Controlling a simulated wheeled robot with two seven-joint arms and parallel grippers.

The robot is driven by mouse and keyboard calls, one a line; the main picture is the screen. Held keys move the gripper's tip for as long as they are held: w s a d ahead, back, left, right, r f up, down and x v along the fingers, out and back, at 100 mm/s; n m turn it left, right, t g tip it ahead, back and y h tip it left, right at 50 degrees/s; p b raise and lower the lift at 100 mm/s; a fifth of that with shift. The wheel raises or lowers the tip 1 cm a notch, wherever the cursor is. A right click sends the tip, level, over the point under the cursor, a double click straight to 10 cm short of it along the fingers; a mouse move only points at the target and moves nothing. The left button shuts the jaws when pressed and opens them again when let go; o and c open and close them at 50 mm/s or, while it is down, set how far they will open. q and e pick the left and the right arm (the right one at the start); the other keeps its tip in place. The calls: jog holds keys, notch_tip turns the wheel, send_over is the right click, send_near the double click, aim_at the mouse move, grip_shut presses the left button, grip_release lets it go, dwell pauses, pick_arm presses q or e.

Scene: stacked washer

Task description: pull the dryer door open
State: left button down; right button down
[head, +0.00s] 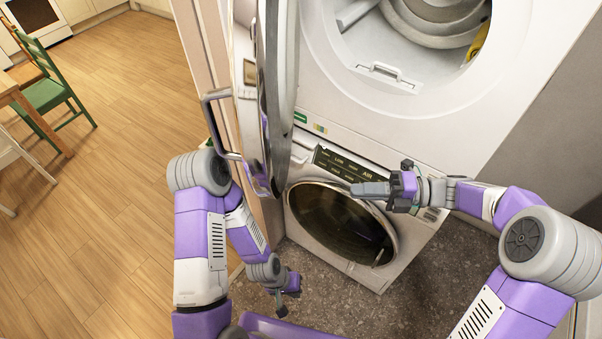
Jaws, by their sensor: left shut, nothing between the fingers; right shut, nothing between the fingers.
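The dryer (340,95) is the upper white machine of the stack. Its round door (286,70) stands swung out to the left, seen nearly edge-on, and the drum opening (420,30) is uncovered. My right gripper (358,188) is shut and empty, pointing left in front of the lower machine's top panel, to the right of the door and apart from it. My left gripper (282,306) is shut and empty, low in front of the lower machine and well below the dryer door. Neither gripper visibly touches the door.
The lower washer (350,272) has its round dark door closed. A beige panel with a grey bar handle (208,122) stands left of the dryer door. A green chair (50,92) and a table are at the far left. Open wooden floor lies between.

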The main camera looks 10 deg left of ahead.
jog(key=r+x, duration=0.3)
jog(key=x, duration=1)
jog(key=shift+a+y, duration=0.3)
jog(key=shift+a, duration=0.1)
jog(key=shift+p, duration=0.3)
